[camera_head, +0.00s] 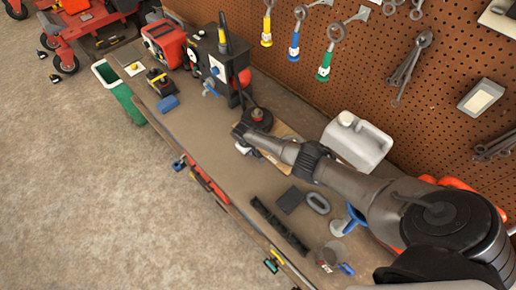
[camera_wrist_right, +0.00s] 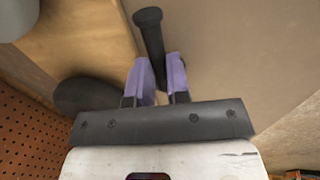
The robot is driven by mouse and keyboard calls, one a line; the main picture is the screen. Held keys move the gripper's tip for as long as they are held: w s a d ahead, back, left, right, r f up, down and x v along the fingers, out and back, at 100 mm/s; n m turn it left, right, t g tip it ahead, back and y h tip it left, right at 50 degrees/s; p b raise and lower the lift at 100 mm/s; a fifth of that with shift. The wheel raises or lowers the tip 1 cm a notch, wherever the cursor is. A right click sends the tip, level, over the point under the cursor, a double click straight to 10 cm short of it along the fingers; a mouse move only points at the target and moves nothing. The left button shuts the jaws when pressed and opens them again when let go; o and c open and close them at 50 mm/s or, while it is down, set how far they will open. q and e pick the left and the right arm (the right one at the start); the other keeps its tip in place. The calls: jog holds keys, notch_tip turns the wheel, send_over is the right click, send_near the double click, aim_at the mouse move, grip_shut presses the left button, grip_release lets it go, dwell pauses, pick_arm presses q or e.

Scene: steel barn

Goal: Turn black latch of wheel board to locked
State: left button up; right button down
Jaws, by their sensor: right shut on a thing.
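The wheel board (camera_head: 283,131) is a tan wooden board lying on the workbench, partly hidden behind my right arm. A dark round wheel with a red centre (camera_head: 259,116) sits at its far left side. My right gripper (camera_head: 240,131) is at the board's near left side. In the right wrist view, the purple fingertips of my right gripper (camera_wrist_right: 162,82) are closed on the black latch (camera_wrist_right: 149,32), a bar with a rounded knob end that sticks out past the fingers. The wooden board (camera_wrist_right: 88,38) shows to the left of the latch. My left gripper is out of view.
A white jug (camera_head: 355,146) stands behind my right arm. A black box with a yellow-handled tool (camera_head: 211,60) and a red machine (camera_head: 163,43) stand farther left. The pegboard (camera_head: 440,75) walls the back. Bench space (camera_head: 205,125) left of the gripper is clear.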

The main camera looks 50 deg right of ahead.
dwell(0.5)
jog(key=c, duration=1.1)
grip_release()
notch_tip(320, 180, up, 14)
jog(key=a+p, duration=0.2)
jog(key=p, duration=0.1)
jog(key=shift+w+a+f, duration=0.2)
jog(key=shift+a, duration=0.15)
